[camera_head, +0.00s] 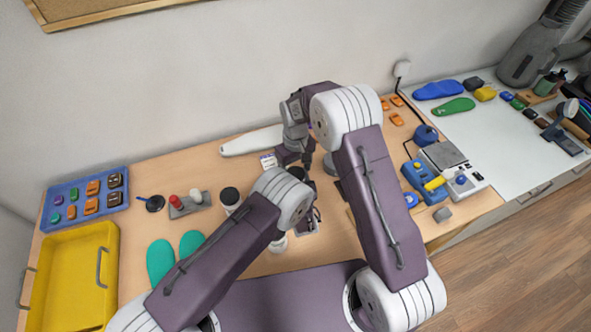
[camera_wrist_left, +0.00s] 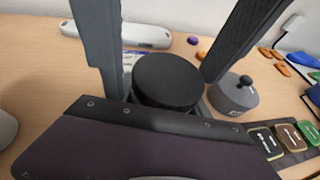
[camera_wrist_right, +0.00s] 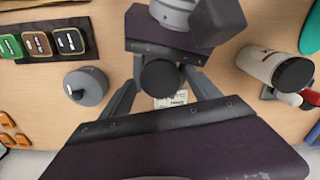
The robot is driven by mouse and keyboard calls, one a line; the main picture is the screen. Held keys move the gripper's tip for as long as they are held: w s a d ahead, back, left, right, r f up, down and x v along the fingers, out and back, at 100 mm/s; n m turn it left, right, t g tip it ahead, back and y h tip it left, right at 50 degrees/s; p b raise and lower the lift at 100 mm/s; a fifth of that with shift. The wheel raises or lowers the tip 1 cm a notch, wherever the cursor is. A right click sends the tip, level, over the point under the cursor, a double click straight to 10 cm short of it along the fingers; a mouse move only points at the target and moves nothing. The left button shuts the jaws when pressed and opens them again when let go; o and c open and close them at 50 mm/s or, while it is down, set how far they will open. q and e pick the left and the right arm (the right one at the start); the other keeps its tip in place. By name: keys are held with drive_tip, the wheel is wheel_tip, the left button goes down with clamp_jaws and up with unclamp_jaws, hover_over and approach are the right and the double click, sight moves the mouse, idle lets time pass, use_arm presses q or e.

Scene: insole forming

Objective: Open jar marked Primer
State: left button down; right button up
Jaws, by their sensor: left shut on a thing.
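A jar with a round black lid (camera_head: 297,173) stands between my two grippers on the wooden table; the lid also shows in the left wrist view (camera_wrist_left: 168,80) and right wrist view (camera_wrist_right: 160,76). My left gripper (camera_head: 304,188) is shut on the jar from the front, low under the lid; its fingers are largely hidden. My right gripper (camera_head: 295,160) reaches in from behind and above. Its fingers stand apart on either side of the lid, with a narrow gap on one side. The jar's marking cannot be read.
A grey knobbed pot (camera_wrist_right: 87,88) stands close beside the jar. A white container with a black lid (camera_head: 230,196) is to the left. A yellow tray (camera_head: 73,277) and a blue tray (camera_head: 84,200) lie far left. Blue equipment (camera_head: 425,182) stands right.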

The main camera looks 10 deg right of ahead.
drive_tip(key=shift+r, duration=2.25)
use_arm(q)
drive_tip(key=shift+c, duration=2.2)
unclamp_jaws()
